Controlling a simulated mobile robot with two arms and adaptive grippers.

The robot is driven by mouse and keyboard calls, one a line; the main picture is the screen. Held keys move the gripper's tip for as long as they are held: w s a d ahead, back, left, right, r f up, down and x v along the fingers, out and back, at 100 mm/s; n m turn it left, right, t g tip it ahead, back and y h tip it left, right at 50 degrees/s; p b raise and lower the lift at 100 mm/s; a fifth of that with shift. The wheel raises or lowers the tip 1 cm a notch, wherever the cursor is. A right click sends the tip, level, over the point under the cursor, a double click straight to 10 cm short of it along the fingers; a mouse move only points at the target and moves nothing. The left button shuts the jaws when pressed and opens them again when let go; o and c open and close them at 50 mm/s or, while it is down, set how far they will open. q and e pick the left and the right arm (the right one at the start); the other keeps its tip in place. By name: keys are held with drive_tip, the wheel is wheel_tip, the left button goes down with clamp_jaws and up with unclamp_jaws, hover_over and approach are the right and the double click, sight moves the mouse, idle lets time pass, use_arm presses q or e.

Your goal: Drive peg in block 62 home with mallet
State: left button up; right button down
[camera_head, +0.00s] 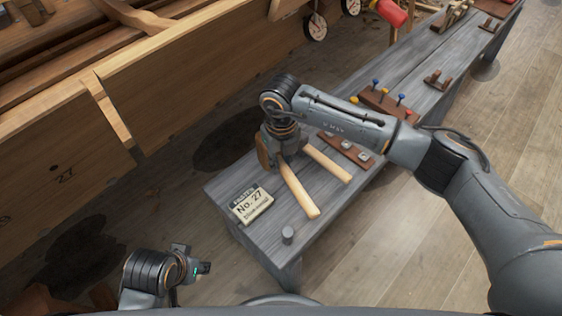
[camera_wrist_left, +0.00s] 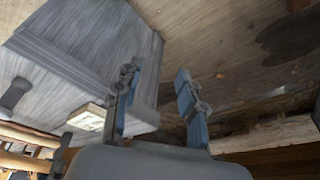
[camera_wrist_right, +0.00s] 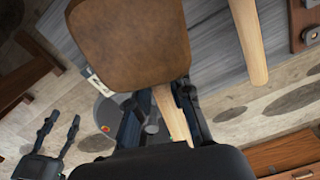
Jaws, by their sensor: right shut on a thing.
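My right gripper (camera_head: 287,150) is over the near end of the grey bench, shut on a mallet handle (camera_head: 298,190). The mallet's brown head (camera_wrist_right: 125,45) fills the upper part of the right wrist view, and the handle runs between the fingers (camera_wrist_right: 165,110). A second pale handle (camera_head: 327,163) lies beside it; its far end is hidden by my gripper. My left gripper (camera_head: 192,264) is low at the left of the bench; in the left wrist view its fingers (camera_wrist_left: 157,95) are apart and empty. I cannot make out a block marked 62 or its peg.
The bench (camera_head: 235,183) carries a "No. 27" card (camera_head: 252,205), a grey cylinder (camera_head: 288,235), a brown strip with metal squares (camera_head: 347,148) and a rack with coloured pegs (camera_head: 388,104). The wooden hull (camera_head: 190,65) runs along the left. Floor is open at right.

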wheel_tip(320, 180, up, 3)
drive_tip(key=shift+r+p, duration=0.1)
drive_tip(key=shift+p, duration=0.75)
drive_tip(key=shift+r, duration=0.15)
drive_tip(key=c, duration=2)
unclamp_jaws()
use_arm(q)
wheel_tip(320, 180, down, 8)
drive_tip(key=shift+w+d+r+g, duration=0.15)
drive_tip(key=shift+w+g, duration=0.05)
drive_tip(key=shift+g, duration=0.1)
use_arm(e)
clamp_jaws()
drive_tip(key=shift+r, duration=0.1)
